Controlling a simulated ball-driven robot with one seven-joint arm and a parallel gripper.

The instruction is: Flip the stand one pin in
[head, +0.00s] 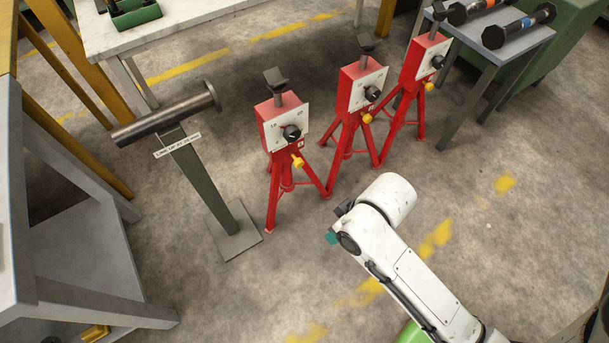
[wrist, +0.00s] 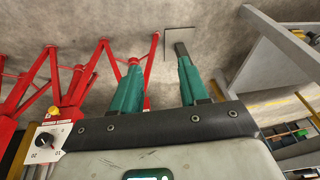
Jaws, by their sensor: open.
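Three red tripod stands stand in a row: the left one (head: 281,130), the middle one (head: 353,92) and the right one (head: 421,62). Each has a white dial plate with a black knob and a yellow pin below: left pin (head: 298,161), middle pin (head: 367,118), right pin (head: 429,86). I cannot read which stand is one. My gripper (head: 331,238) is mostly hidden by my arm, in front of the stands. In the wrist view my gripper (wrist: 158,58) has its teal fingers apart and nothing between them. Red legs and one yellow pin (wrist: 53,111) lie left of the fingers, apart from them.
A grey post with a dark horizontal bar (head: 165,115) stands left of the stands on a square base plate (head: 236,231). A grey bench (head: 75,250) is at far left. A small table with dumbbells (head: 520,45) is at back right. Floor before the stands is clear.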

